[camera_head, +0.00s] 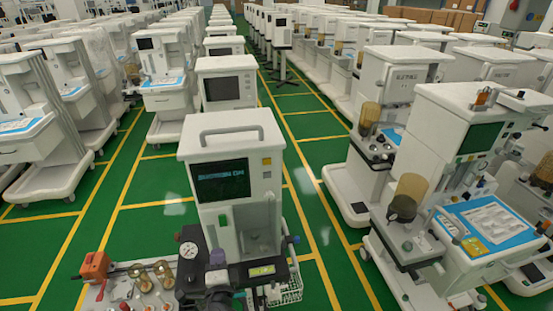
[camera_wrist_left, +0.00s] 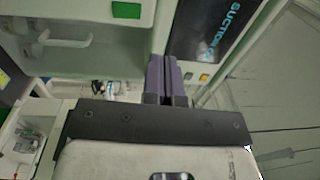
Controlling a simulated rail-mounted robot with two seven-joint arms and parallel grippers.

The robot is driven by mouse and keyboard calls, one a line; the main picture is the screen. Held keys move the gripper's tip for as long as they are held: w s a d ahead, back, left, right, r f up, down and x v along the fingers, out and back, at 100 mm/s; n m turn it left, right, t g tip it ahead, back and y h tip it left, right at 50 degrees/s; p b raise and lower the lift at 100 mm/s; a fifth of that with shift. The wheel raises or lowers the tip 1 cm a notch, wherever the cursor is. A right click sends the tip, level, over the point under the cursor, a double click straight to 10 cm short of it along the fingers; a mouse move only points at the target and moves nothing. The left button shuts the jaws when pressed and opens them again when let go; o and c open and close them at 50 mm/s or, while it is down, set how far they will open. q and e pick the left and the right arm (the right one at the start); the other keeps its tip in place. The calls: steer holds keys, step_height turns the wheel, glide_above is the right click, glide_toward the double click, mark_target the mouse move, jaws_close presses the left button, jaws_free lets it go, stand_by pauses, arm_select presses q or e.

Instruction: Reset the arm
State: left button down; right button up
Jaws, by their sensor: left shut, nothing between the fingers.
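My left gripper (camera_head: 217,260) shows at the bottom of the head view, in front of the lower left of a white machine. In the left wrist view its purple fingers (camera_wrist_left: 166,78) are together with nothing between them. The white machine (camera_head: 231,139) has a grey top handle and a dark screen (camera_head: 220,180) with blue text, partly readable as "SUCTION ON" in the wrist view (camera_wrist_left: 212,30). From the wrist camera the fingers point toward the machine's front, near the screen's edge. My right gripper is not in view.
A round pressure gauge (camera_head: 188,250) and a tray with an orange device (camera_head: 95,266) and small glass jars (camera_head: 138,272) lie at the lower left. Rows of white carts (camera_head: 455,150) stand on both sides. Green aisles (camera_head: 318,210) with yellow lines run between them.

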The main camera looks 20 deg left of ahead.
arm_select(q)
steer(key=s+d+f+n+g+h, duration=0.2)
steer(key=s+f+n+g+h, duration=0.15)
steer(key=s, duration=0.75)
steer(key=s+d+f+n+g+h, duration=0.25)
steer(key=s+f+g, duration=0.25)
steer(key=s, duration=0.6)
steer(key=s+d+f+n+g+h, duration=0.1)
steer(key=s+f+n+g+h, duration=0.3)
steer(key=s, duration=0.8)
step_height(320, 180, up, 14)
steer(key=y+p, duration=0.1)
steer(key=p, duration=1.2)
steer(key=shift+w+d+g+p, duration=0.15)
steer(key=shift+d+g+p, duration=0.05)
steer(key=shift+g+p, duration=0.2)
